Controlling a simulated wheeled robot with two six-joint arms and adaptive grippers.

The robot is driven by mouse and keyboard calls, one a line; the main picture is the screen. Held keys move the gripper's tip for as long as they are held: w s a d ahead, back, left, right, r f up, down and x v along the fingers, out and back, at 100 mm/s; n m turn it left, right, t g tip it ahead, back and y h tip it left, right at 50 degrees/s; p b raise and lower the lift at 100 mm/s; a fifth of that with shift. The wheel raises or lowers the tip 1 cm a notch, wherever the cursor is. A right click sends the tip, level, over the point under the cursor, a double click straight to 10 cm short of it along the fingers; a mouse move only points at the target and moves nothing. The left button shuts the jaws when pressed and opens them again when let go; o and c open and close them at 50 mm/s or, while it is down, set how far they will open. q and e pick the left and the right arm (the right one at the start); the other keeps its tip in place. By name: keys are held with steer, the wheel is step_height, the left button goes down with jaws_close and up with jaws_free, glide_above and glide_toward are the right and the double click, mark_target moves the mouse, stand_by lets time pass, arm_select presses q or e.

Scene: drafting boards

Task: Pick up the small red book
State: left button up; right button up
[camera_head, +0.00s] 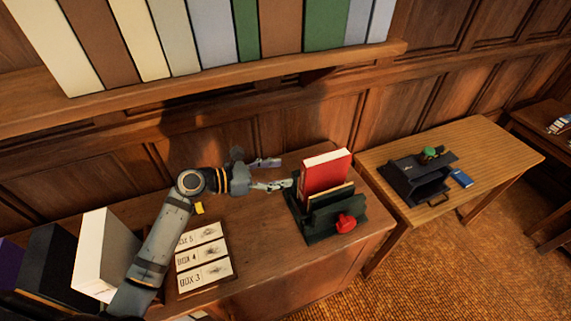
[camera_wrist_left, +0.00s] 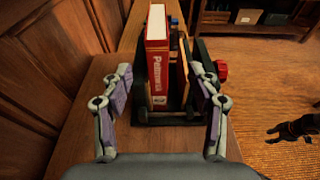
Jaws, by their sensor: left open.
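The red book (camera_head: 325,174) stands upright in a dark green holder (camera_head: 316,224) on the wooden desk. In the left wrist view the red book (camera_wrist_left: 157,58) shows its spine, with pale lettering, facing me. My left gripper (camera_head: 273,174) is open and just left of the book in the head view. In the wrist view the open fingers (camera_wrist_left: 162,95) are spread on either side of the book's spine, with the book beyond them and apart from them. A thinner tan book (camera_wrist_left: 182,75) stands to its right in the holder.
A red knob (camera_head: 346,223) sits on the holder's front side. A side table (camera_head: 482,150) holds a black box (camera_head: 412,178) and blue book (camera_head: 461,178). A shelf (camera_head: 250,72) runs above.

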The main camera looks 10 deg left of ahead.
mark_target(303, 169)
arm_select(q)
steer(key=b+x, duration=0.1)
steer(key=x, duration=0.1)
steer(key=b+x, duration=0.2)
steer(key=shift+w+f, duration=0.15)
steer(key=shift+f, duration=0.2)
steer(key=b+x, duration=0.2)
steer(key=x, duration=0.1)
steer(key=shift+w+a+f, duration=0.15)
steer(key=shift+w+a, duration=0.05)
steer(key=shift+w+d+r+p, duration=0.1)
steer(key=shift+w+d+p, duration=0.15)
steer(key=shift+d+p, duration=0.3)
steer(key=shift+w+d+r+p, duration=0.1)
steer(key=shift+w+d+p, duration=0.2)
steer(key=shift+d, duration=0.35)
steer(key=shift+w+d+f, duration=0.15)
steer(key=shift+d, duration=0.15)
steer(key=shift+w+d+f, duration=0.3)
steer(key=shift+w+d, duration=0.05)
steer(key=shift+d, duration=0.1)
steer(key=shift+c, duration=0.6)
steer(key=c, duration=0.3)
arm_select(e)
step_height(303, 169, down, 3)
steer(key=shift+f, duration=0.2)
arm_select(q)
steer(key=shift+c, duration=0.3)
